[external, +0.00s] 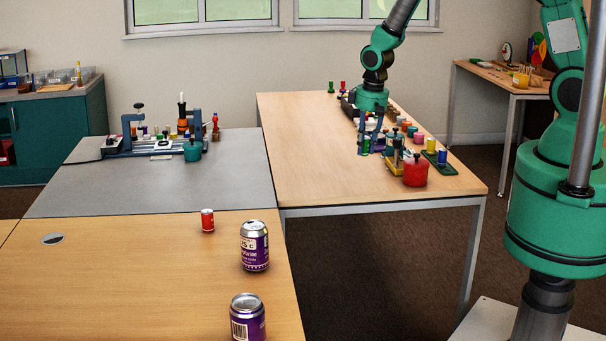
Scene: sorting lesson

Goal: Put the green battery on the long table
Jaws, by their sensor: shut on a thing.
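My gripper (369,143) points down over the right side of the long wooden table (310,150). It is shut on a small green thing that looks like the green battery (365,146), low between the fingertips. The fingers hide part of it. I cannot tell whether its bottom touches the table top.
Small coloured items and a red pot (415,171) crowd the table's right side; its left half is clear. A grey table (120,190) holds a clamp device and a teal pot (193,150).

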